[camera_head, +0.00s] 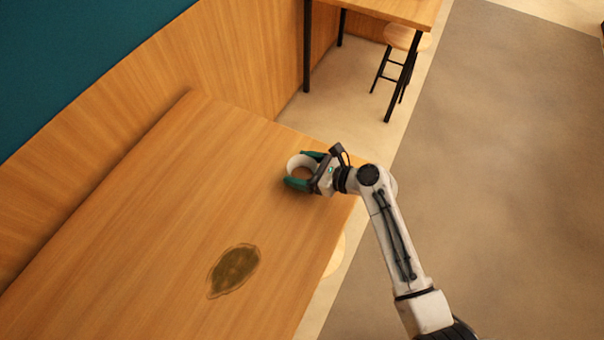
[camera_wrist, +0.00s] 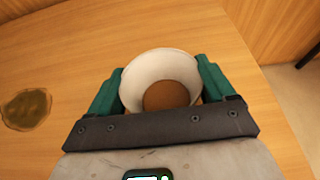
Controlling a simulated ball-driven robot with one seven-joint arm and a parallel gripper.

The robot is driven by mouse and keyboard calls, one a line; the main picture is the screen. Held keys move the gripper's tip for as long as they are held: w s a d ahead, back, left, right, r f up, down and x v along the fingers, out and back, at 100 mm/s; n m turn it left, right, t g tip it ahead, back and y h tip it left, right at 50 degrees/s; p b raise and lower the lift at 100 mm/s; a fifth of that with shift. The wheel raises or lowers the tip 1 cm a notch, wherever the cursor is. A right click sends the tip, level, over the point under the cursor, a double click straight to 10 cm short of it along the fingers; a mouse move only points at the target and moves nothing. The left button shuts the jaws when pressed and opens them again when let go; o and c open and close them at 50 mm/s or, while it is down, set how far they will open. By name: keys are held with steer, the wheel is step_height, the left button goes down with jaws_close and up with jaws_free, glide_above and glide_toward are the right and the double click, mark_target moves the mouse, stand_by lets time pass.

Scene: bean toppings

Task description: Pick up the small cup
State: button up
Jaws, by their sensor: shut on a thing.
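The small cup (camera_head: 301,164) is white and round, at the far right part of the wooden table (camera_head: 150,200). In the wrist view the cup (camera_wrist: 157,65) shows its pale inner wall, with brown contents (camera_wrist: 166,96) at the bottom. My gripper (camera_head: 307,170) has its two green fingers on opposite sides of the cup, shut on it. The wrist view shows the fingers (camera_wrist: 160,88) against the left and right of the cup. Whether the cup touches the table is hard to tell.
A dark greenish-brown flat patch (camera_head: 234,270) lies on the table, nearer the front. A wooden wall (camera_head: 215,50) borders the table at left. Beyond stand another table (camera_head: 400,8) and a stool (camera_head: 406,38). The rest of the tabletop is clear.

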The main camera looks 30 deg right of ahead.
steer(key=shift+r, duration=0.1)
steer(key=shift+r, duration=0.6)
steer(key=s+r+p, duration=0.1)
steer(key=s+r, duration=0.4)
steer(key=r, duration=0.3)
steer(key=shift+s+p, duration=0.25)
steer(key=shift+p, duration=0.15)
steer(key=s+r, duration=0.1)
steer(key=s, duration=0.2)
steer(key=s+r, duration=0.1)
steer(key=s, duration=0.1)
steer(key=s+r, duration=0.1)
steer(key=s, duration=0.2)
steer(key=shift+s+d+r, duration=0.15)
steer(key=shift+s+r, duration=0.15)
